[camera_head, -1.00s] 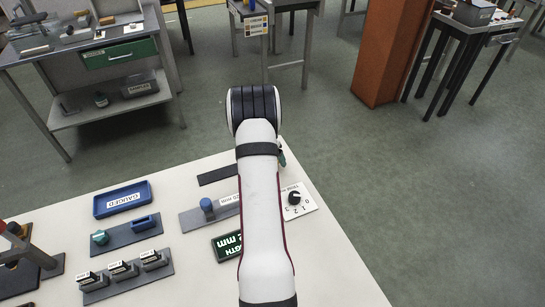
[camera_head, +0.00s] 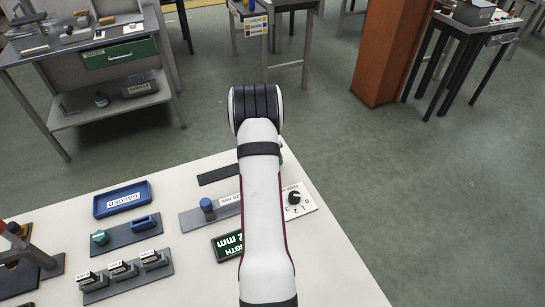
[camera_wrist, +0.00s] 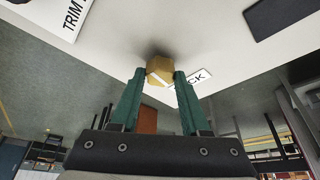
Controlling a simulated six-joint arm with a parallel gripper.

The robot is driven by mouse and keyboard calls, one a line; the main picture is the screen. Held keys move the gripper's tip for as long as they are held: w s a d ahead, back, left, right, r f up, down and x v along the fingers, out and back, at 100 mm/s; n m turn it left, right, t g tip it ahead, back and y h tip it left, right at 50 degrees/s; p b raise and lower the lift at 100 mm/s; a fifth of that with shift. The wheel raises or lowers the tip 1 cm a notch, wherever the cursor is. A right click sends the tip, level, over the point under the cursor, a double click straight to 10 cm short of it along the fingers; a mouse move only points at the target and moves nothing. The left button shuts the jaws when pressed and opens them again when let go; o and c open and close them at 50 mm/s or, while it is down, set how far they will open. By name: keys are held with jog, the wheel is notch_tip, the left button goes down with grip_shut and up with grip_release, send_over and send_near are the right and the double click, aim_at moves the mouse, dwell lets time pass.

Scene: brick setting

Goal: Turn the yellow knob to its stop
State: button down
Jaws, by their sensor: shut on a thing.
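The yellow knob (camera_wrist: 158,66) shows in the wrist view with a white line across its face. My gripper (camera_wrist: 159,79) has its two green fingers on either side of the knob and is shut on it. A label ending in "CK" (camera_wrist: 197,78) lies just right of the knob, partly behind the right finger. In the head view my arm hides the knob and the fingers.
A white dial card (camera_head: 299,211) with a black pointer knob (camera_head: 294,198) lies right of my arm. A blue-knobbed grey slide (camera_head: 190,220) and a green length sign (camera_head: 222,252) lie left. A blue tray (camera_head: 103,207) stands farther left.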

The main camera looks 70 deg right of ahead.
jog(key=n+t, duration=0.1)
jog(key=n, duration=0.3)
jog(key=shift+s+n+t, duration=0.2)
jog(key=shift+n+t, duration=0.2)
jog(key=n, duration=0.2)
jog(key=n+t+y, duration=0.1)
jog(key=n, duration=0.1)
jog(key=shift+s+d+n+t, duration=0.1)
jog(key=shift+n+t, duration=0.2)
jog(key=n, duration=0.2)
jog(key=n+t+y, duration=0.1)
jog(key=n, duration=0.1)
jog(key=shift+d+n+y, duration=0.1)
jog(key=shift+n+y, duration=0.2)
jog(key=n, duration=0.2)
jog(key=n+y, duration=0.1)
jog(key=n, duration=0.1)
jog(key=shift+s+d+y, duration=0.1)
jog(key=shift+y, duration=0.2)
jog(key=shift+n, duration=0.3)
jog(key=shift+c, duration=1.9)
grip_release()
